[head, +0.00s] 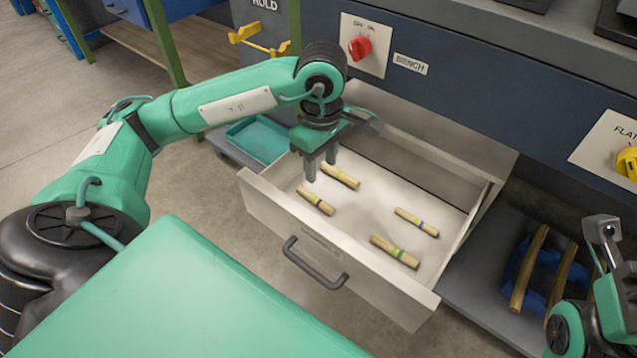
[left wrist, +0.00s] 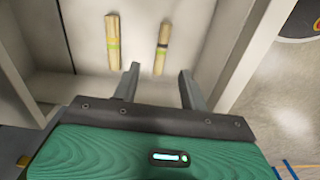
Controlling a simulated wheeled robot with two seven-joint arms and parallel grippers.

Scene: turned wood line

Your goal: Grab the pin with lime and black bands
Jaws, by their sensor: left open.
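Several short wooden pins lie in the open drawer (head: 270,208). The pin with lime and a dark, seemingly black band (head: 316,201) lies nearest the drawer's front left corner. It also shows in the left wrist view (left wrist: 162,48), just beyond the fingers. My left gripper (head: 321,172) points down over the left part of the drawer, above and close to this pin. It is open and empty, with its fingers (left wrist: 158,70) apart. My right gripper (head: 604,232) shows only partly at the right edge, and its jaws are unclear.
Another banded pin (head: 341,177) lies behind the lime and black one. Pins with lime and blue bands (head: 416,222) and green bands (head: 395,252) lie farther right. The drawer walls stand close around them. A teal tray (head: 258,140) sits left of the drawer.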

